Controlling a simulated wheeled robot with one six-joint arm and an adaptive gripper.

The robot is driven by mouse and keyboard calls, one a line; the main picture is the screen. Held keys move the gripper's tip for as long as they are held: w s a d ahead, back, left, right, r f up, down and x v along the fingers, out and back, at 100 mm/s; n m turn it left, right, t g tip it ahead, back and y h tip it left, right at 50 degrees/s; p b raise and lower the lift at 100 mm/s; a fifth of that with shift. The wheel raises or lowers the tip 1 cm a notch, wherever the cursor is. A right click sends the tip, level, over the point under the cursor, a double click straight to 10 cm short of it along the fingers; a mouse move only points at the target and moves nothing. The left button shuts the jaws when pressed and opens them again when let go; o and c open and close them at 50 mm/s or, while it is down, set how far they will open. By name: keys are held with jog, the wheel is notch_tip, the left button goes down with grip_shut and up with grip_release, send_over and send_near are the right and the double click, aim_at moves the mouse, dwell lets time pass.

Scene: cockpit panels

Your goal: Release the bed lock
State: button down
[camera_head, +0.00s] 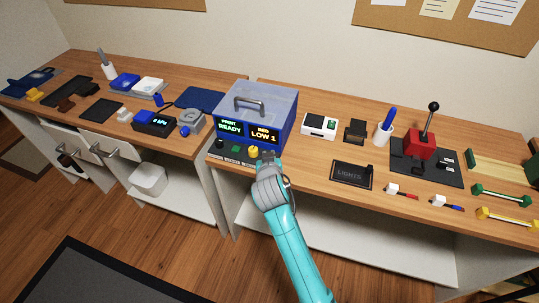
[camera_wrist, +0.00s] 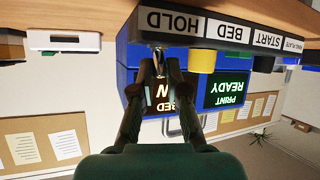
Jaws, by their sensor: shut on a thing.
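The blue printer box (camera_head: 258,112) stands on the bench, with a grey handle on its clear lid. In the wrist view, upside down, a label strip (camera_wrist: 222,31) reads HOLD, BED, START and a partly legible plate label. A yellow knob (camera_wrist: 203,60) sits at the BED label. My gripper (camera_wrist: 160,66) is shut on a small grey control at the HOLD label, mostly hidden between the fingertips. In the head view my gripper (camera_head: 267,157) is at the box's front right corner, right of the yellow knob (camera_head: 253,151).
Several small devices stand on the left bench (camera_head: 60,110). Bare bench lies just right of the printer box.

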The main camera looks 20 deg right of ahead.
dwell(0.3)
jog(key=c, duration=1.2)
grip_release()
jog(key=v, duration=1.2)
jog(key=shift+s+a+f, duration=0.1)
jog(key=shift+a+f, duration=0.05)
jog(key=shift+f, duration=0.1)
